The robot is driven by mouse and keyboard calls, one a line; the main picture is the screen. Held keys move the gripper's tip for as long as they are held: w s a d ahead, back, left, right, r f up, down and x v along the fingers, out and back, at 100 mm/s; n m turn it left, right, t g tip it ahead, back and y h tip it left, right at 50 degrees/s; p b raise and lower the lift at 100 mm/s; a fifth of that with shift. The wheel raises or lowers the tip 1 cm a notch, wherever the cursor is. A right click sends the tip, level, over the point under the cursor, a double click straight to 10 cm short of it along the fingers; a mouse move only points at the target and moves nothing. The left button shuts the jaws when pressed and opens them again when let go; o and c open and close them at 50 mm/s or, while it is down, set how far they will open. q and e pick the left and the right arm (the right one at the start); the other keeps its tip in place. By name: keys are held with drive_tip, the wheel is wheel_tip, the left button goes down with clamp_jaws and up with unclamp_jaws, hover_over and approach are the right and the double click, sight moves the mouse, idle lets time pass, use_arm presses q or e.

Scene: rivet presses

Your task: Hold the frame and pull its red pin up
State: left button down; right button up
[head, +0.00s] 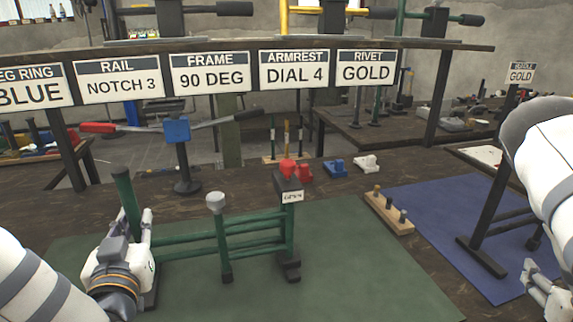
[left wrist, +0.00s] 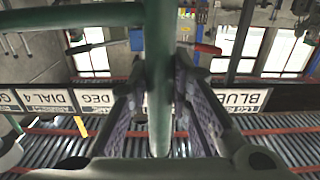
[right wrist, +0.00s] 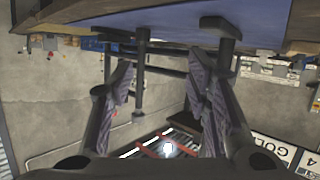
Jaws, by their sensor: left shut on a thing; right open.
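The red pin (head: 288,166) sits on top of the frame's right post, above a dark block with a label (head: 292,196) reading "OPEN". A shorter post with a grey cap (head: 216,202) stands midway. My right gripper (head: 540,285) is open and empty at the right edge, well away from the pin; its fingers also show in the right wrist view (right wrist: 165,85).
Red, blue (head: 334,167) and white (head: 366,162) small blocks lie behind the frame. A wooden peg holder (head: 389,212) stands between the green mat (head: 365,270) and blue mat (head: 440,215). A dark stand (head: 495,215) rises near my right arm. A sign rail (head: 220,72) spans the back.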

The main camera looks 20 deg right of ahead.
drive_tip(key=w+a+r+n+t+y, duration=0.1)
drive_tip(key=w+a+r+t+y, duration=0.15)
drive_tip(key=w+a, duration=0.25)
drive_tip(key=w+a+r+t+y, duration=0.1)
drive_tip(key=w+a+t+y, duration=0.1)
drive_tip(key=w+a+y, duration=0.3)
drive_tip(key=n+g+y, duration=0.3)
drive_tip(key=n+y, duration=1.2)
approach(295, 167)
drive_tip(key=shift+t, duration=0.25)
drive_tip(key=x, duration=1.1)
drive_tip(key=shift+w+a+f, duration=0.15)
drive_tip(key=shift+w+a, duration=0.05)
drive_tip(key=shift+a, duration=0.05)
